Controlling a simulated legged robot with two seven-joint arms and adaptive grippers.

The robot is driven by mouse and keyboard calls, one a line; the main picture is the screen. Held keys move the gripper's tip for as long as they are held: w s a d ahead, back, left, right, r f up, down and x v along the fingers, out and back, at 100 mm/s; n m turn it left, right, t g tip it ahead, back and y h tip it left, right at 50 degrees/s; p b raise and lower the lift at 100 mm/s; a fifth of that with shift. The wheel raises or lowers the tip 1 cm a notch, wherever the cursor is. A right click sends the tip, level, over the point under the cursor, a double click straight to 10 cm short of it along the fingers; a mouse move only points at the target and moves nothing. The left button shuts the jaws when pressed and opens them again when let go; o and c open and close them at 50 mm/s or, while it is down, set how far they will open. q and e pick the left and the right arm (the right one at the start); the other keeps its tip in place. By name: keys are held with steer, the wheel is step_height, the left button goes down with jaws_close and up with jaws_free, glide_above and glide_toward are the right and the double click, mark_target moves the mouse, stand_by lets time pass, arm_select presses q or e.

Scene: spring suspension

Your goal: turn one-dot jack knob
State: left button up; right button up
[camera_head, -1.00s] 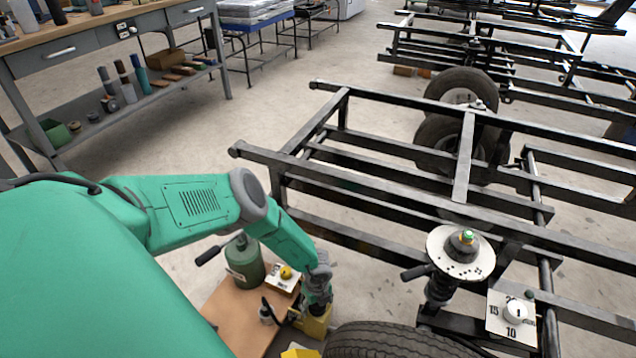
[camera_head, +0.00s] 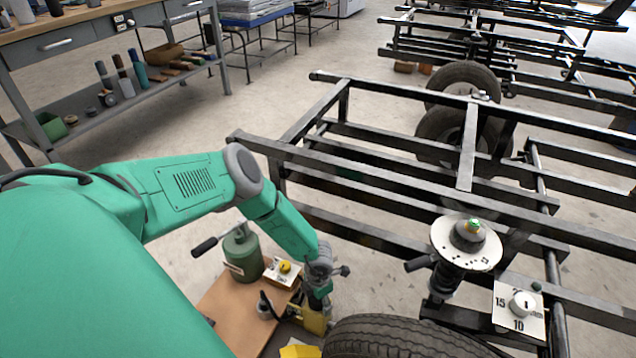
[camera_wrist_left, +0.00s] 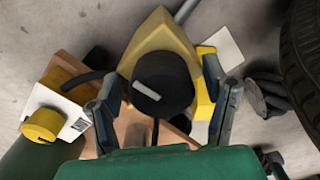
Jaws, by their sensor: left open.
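A black round knob (camera_wrist_left: 162,84) with a white line across its top sits on a yellow jack body (camera_wrist_left: 165,40) in the left wrist view. I see no dot on it. My left gripper (camera_wrist_left: 165,104) is open, with one finger on each side of this knob; I cannot tell whether they touch it. In the head view my left gripper (camera_head: 318,292) is low over the yellow body (camera_head: 314,321), and the black knob is hidden. A separate yellow knob (camera_head: 285,267) on a white plate stands beside a green cylinder (camera_head: 243,255) with a lever. My right gripper is out of view.
A brown board (camera_head: 232,307) lies under the cylinder. A tyre (camera_head: 400,338) is close to the right of my gripper. A black frame (camera_head: 400,190), a spring unit with a white disc (camera_head: 466,245) and a white dial (camera_head: 522,304) stand farther right. A workbench (camera_head: 105,35) is back left.

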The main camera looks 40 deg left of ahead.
arm_select(q)
steer(key=m, duration=0.5)
steer(key=shift+m, duration=0.3)
step_height(320, 180, up, 14)
steer(key=p, duration=0.7)
steer(key=s+d+r+m+p, duration=0.4)
steer(key=s+d+r+m, duration=0.1)
steer(key=r+m, duration=0.3)
steer(key=s+d+r+m+t+p, duration=0.1)
steer(key=s+d+r+m+p, duration=0.2)
steer(key=s+d+r+m, duration=0.3)
steer(key=shift+s+d+r+m+p, duration=0.15)
steer(key=shift+s+r+m+p, duration=0.5)
steer(key=shift+m, duration=1.85)
steer(key=shift+s+r, duration=0.1)
steer(key=shift+r, duration=0.1)
